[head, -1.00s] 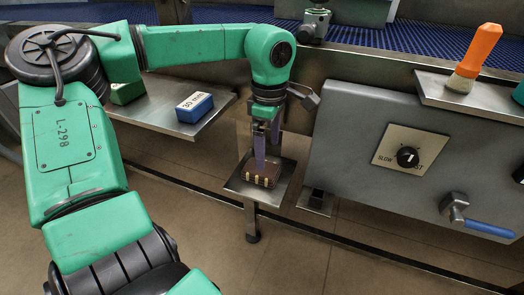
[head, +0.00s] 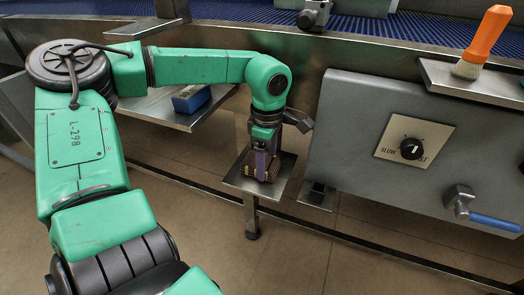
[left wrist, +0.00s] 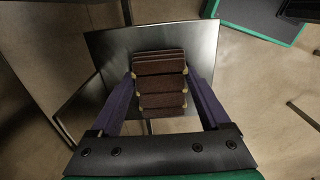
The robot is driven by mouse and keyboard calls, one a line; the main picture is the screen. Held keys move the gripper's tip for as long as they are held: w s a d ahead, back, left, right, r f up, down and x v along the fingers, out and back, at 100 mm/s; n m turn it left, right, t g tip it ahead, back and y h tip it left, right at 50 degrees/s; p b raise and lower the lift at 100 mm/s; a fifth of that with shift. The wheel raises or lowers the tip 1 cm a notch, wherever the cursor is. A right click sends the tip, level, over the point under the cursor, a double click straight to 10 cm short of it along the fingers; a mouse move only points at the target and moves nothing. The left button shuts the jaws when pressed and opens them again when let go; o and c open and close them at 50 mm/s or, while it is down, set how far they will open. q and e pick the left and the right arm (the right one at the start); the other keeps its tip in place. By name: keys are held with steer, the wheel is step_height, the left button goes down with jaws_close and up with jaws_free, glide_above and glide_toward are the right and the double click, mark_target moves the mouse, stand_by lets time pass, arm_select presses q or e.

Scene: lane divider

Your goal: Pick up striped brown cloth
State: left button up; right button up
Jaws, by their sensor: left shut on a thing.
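The brown cloth (left wrist: 160,85) is a folded stack with light tan bits at its edges. In the left wrist view it lies between the two purple fingers of my left gripper (left wrist: 160,78), one finger against each side. In the head view my left gripper (head: 262,165) points down and is shut on the cloth (head: 249,170), partly hiding it. The cloth is at the small metal plate (head: 232,180); I cannot tell whether it still touches the plate. My right gripper is not in view.
A blue block (head: 190,99) is on the metal shelf at the left, partly behind my arm. A grey control box with a dial (head: 411,149) and a blue-handled valve (head: 495,222) stands to the right. An orange-handled brush (head: 487,40) stands on the upper right ledge.

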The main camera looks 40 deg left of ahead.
arm_select(q)
steer(key=shift+r, duration=0.5)
steer(key=r, duration=0.1)
steer(key=s+r+p, duration=0.1)
steer(key=shift+d+r, duration=0.15)
steer(key=shift+r, duration=0.2)
steer(key=s+d+b, duration=0.2)
steer(key=s+b, duration=0.1)
steer(key=s, duration=0.5)
steer(key=s+d+b, duration=0.3)
steer(key=s, duration=0.5)
steer(key=shift+d, duration=0.3)
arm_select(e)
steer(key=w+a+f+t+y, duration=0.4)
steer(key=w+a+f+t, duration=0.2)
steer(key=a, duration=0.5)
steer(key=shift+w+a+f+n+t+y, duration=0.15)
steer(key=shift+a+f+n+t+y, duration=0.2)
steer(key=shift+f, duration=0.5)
arm_select(q)
steer(key=shift+f, duration=0.1)
